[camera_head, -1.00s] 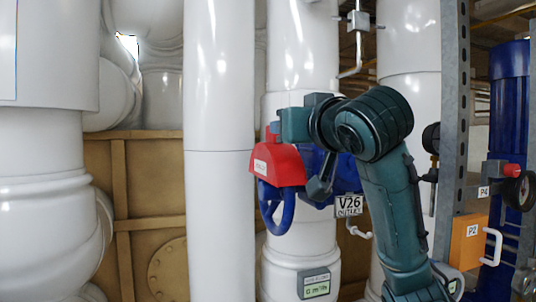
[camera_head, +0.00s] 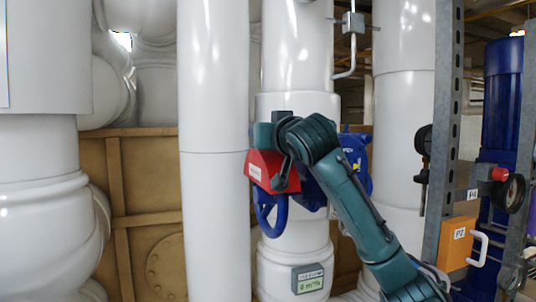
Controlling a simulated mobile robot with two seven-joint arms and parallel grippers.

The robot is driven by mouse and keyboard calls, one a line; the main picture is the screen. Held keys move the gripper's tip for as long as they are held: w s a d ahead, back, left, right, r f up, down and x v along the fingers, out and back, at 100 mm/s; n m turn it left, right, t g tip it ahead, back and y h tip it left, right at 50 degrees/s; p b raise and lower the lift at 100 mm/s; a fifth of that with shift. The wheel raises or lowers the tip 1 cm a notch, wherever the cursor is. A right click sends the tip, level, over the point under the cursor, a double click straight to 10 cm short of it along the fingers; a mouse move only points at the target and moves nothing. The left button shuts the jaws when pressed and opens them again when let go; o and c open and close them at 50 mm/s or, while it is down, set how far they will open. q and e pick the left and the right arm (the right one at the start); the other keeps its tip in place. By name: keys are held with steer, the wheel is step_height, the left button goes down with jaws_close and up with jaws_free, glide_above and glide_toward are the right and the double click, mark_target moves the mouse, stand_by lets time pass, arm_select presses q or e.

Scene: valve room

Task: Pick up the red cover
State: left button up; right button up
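The red cover (camera_head: 262,167) with a small white label sits on the blue valve at the middle pipe, above a blue handwheel (camera_head: 265,212). My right arm comes in from the lower right and bends over the valve. Its wrist is above and right of the cover. A dark grey end part of my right gripper (camera_head: 283,178) overlaps the cover's right side; I cannot tell if it touches. The fingertips are not clear, so open or shut does not show. The arm hides part of the cover and valve. My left gripper is not in view.
Thick white pipes stand left and centre, before a brown panel (camera_head: 150,205). A grey meter (camera_head: 308,279) is low on the middle pipe. To the right are a metal post (camera_head: 447,120), an orange box (camera_head: 457,242) with a white handle, and a blue cylinder (camera_head: 503,90).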

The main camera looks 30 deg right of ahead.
jaws_close()
stand_by(0.4)
